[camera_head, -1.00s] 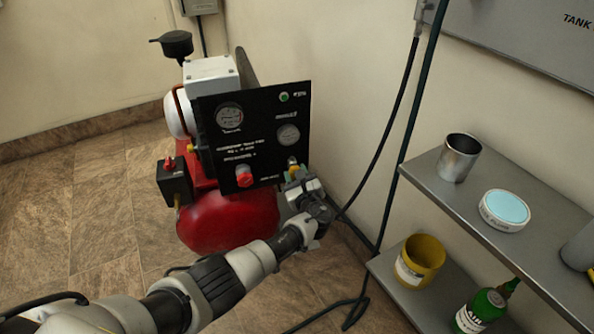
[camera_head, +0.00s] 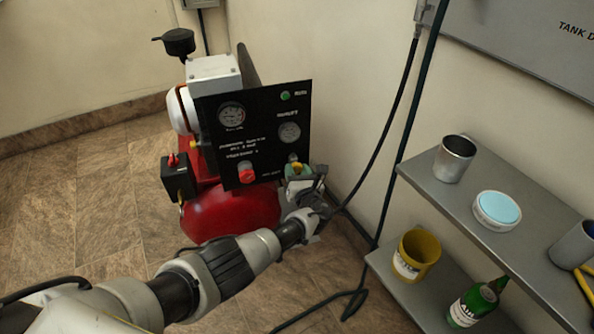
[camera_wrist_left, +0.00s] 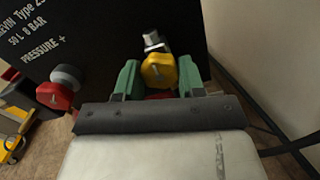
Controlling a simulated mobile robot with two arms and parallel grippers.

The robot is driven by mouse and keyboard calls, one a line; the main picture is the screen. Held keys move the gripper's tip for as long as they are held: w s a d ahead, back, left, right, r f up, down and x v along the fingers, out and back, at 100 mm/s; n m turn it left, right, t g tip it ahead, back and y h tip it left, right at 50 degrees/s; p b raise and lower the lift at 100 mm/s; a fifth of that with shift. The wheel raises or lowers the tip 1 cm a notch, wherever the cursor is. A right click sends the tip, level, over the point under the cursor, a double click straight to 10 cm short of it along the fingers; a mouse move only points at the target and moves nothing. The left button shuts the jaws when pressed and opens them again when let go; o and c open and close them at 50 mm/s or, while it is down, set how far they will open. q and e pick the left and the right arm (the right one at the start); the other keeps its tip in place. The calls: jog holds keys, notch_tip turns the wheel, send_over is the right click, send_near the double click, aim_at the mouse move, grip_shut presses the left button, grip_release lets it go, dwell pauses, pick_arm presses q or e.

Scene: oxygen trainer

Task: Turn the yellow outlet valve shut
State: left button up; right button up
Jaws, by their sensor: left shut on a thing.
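The yellow outlet valve (camera_wrist_left: 160,70) sits at the lower right of the black panel (camera_head: 262,125) on the red compressor. In the left wrist view it lies between the green fingers of my left gripper (camera_wrist_left: 158,82), which is shut on it. A silvery fitting (camera_wrist_left: 154,40) shows just beyond the valve. In the head view the yellow valve (camera_head: 297,168) is small and partly covered by my gripper (camera_head: 299,180). My right gripper is in neither view.
A red knob (camera_head: 246,174) is left of the valve on the panel, above the red tank (camera_head: 232,212). A grey shelf (camera_head: 480,235) with a metal cup (camera_head: 454,160) and yellow pot (camera_head: 414,258) stands right. Dark hoses hang along the wall.

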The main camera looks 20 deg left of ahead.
pick_arm(q)
jog(key=shift+s+f, duration=0.1)
jog(key=shift+f, duration=0.1)
jog(key=o, duration=0.9)
jog(key=shift+o, duration=0.2)
jog(key=shift+r, duration=0.1)
jog(key=shift+d, duration=0.1)
jog(key=p+v, duration=0.2)
jog(key=v, duration=0.2)
jog(key=shift+s+d+r, duration=0.15)
jog(key=shift+s, duration=0.05)
jog(key=p, duration=0.2)
send_near(297, 171)
jog(key=shift+s+d, duration=0.4)
jog(key=shift+s, duration=0.15)
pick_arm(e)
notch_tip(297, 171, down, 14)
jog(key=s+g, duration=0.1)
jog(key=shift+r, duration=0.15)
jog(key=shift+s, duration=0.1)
